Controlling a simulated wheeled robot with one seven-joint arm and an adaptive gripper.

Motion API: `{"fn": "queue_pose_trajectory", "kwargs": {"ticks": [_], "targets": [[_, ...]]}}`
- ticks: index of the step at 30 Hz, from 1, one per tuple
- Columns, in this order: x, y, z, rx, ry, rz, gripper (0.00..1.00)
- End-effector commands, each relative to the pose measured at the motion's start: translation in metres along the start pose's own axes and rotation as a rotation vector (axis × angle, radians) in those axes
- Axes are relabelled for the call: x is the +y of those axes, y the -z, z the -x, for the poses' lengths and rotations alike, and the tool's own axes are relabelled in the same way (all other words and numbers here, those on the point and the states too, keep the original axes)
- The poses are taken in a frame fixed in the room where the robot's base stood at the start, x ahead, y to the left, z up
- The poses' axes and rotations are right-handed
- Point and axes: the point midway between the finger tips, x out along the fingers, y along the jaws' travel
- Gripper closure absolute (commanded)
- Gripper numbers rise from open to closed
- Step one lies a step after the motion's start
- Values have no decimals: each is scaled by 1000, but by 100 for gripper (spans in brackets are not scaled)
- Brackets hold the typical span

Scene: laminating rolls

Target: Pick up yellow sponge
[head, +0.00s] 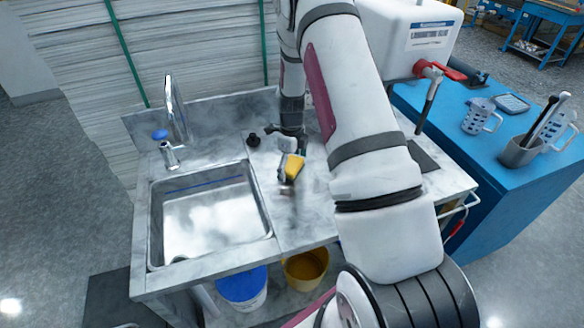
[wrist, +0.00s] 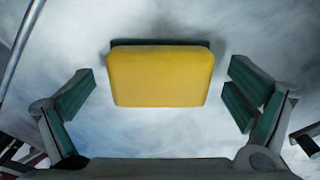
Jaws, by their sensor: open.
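The yellow sponge (wrist: 160,77) is a rounded block on the grey counter. In the wrist view it sits centred between my gripper's (wrist: 160,98) two spread fingers, with a clear gap on each side. In the head view the sponge (head: 294,166) lies right of the sink, beneath my gripper (head: 290,172), which partly covers it. My gripper is open and holds nothing. How far the fingertips are above the counter is hard to tell.
A metal sink (head: 212,218) with a tap (head: 176,110) is left of the sponge. A small black object (head: 253,140) stands behind it. A white tank (head: 410,40) with a red-handled valve (head: 432,68) is at the right. Counter around the sponge is mostly clear.

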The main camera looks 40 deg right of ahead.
Motion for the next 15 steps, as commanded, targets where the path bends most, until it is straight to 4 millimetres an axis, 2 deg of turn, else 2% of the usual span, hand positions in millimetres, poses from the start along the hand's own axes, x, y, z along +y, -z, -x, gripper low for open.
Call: {"fn": "queue_pose_trajectory", "kwargs": {"ticks": [3, 10, 13, 14, 15], "targets": [[0, 0, 0, 0, 0, 0, 4], [0, 0, 0, 0, 0, 0, 56], [0, 0, 0, 0, 0, 0, 57], [0, 0, 0, 0, 0, 0, 61], [0, 0, 0, 0, 0, 0, 61]]}}
